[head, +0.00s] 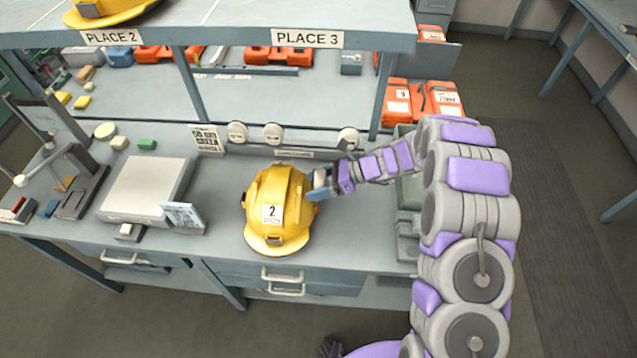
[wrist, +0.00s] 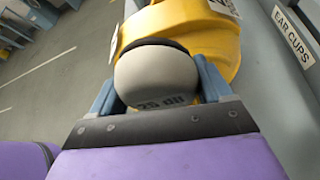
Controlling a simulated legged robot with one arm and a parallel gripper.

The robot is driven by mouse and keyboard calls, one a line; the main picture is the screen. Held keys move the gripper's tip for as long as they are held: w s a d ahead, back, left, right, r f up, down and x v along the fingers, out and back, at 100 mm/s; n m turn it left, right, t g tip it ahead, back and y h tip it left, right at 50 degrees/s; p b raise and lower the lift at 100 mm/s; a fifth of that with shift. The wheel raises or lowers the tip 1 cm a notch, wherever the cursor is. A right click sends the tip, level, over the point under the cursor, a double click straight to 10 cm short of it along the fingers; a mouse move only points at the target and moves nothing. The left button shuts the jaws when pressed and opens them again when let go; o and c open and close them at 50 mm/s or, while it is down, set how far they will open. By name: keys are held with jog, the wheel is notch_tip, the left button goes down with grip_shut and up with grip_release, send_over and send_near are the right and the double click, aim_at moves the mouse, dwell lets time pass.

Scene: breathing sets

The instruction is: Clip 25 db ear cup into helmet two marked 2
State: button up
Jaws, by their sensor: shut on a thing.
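The yellow helmet marked 2 (head: 272,226) sits on the bench near its front edge, its label facing the front. The helmet (wrist: 215,35) also fills the top of the wrist view. My gripper (head: 318,186) is at the right side of the helmet. In the wrist view, my gripper (wrist: 157,95) is shut on a pale grey ear cup (wrist: 155,75) with "25 dB" lettering and a dark rim. The ear cup is right up against the helmet's side; I cannot tell whether it is clipped in. In the head view the cup is mostly hidden by the gripper.
Several other ear cups, one of them (head: 273,133), lie along the bench's back edge. An "EAR CUPS" label (wrist: 294,33) shows in the wrist view. A flat grey scale-like device (head: 148,188) stands left of the helmet. A shelf (head: 240,27) with PLACE labels overhangs the back.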

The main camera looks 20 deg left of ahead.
jog(key=shift+a, duration=0.15)
jog(key=shift+d, duration=0.35)
jog(key=shift+a+p, duration=0.15)
jog(key=shift+p, duration=0.3)
jog(key=shift+f, duration=2.05)
dwell(0.3)
jog(key=o, duration=1)
jog(key=p+v, duration=0.1)
jog(key=v, duration=1.6)
jog(key=shift+d, duration=0.35)
